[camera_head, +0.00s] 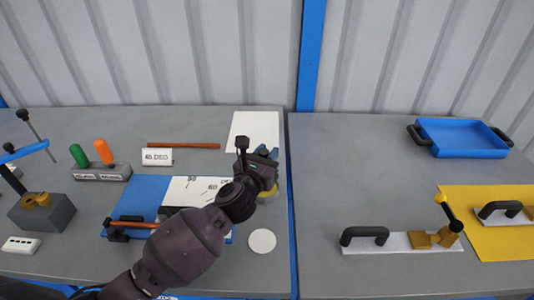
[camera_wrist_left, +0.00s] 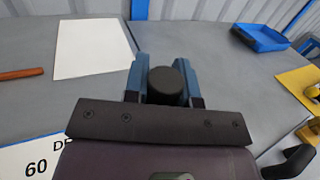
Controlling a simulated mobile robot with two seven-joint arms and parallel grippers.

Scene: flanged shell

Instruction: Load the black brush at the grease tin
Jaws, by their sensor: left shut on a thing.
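My left gripper (camera_head: 266,153) is over the right edge of the left bench in the head view. In the left wrist view, its blue fingers (camera_wrist_left: 166,80) are shut on a black cylindrical handle (camera_wrist_left: 168,86), which looks like the black brush seen end-on. The brush's bristles are hidden below the gripper. A yellow rounded thing (camera_head: 262,194), possibly the grease tin, shows partly beneath the gripper in the head view; my wrist hides most of it. Whether the brush touches it cannot be told. My right gripper is not in view.
A holder (camera_head: 101,172) with green and orange handles stands left. A "45 DEG" card (camera_head: 157,157), brown rod (camera_head: 183,145), white sheet (camera_head: 254,131) and white disc (camera_head: 262,240) lie about the left bench.

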